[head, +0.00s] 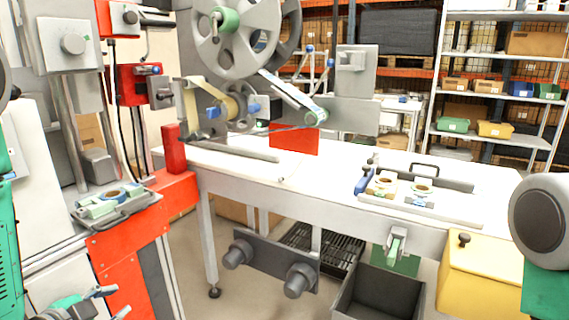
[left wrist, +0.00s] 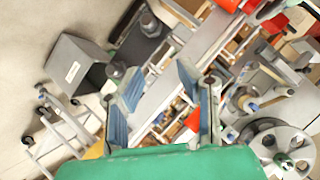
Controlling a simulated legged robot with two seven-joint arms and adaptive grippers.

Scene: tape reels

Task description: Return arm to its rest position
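My left gripper (head: 115,301) shows at the bottom left of the head view, low beside the red machine frame. In the left wrist view the same gripper (left wrist: 160,85) has its two blue-padded fingers spread apart, with nothing between them. My right arm (head: 541,225) shows only as a grey joint and a green link at the right edge of the head view. Its gripper is outside the picture.
A white worktable (head: 330,170) carries a tray (head: 440,207) with small reels at its right. A machine with a large grey reel (head: 236,40) stands behind. A red stand (head: 180,190) is at left. A dark bin (head: 375,298) and a yellow box (head: 478,280) sit in front.

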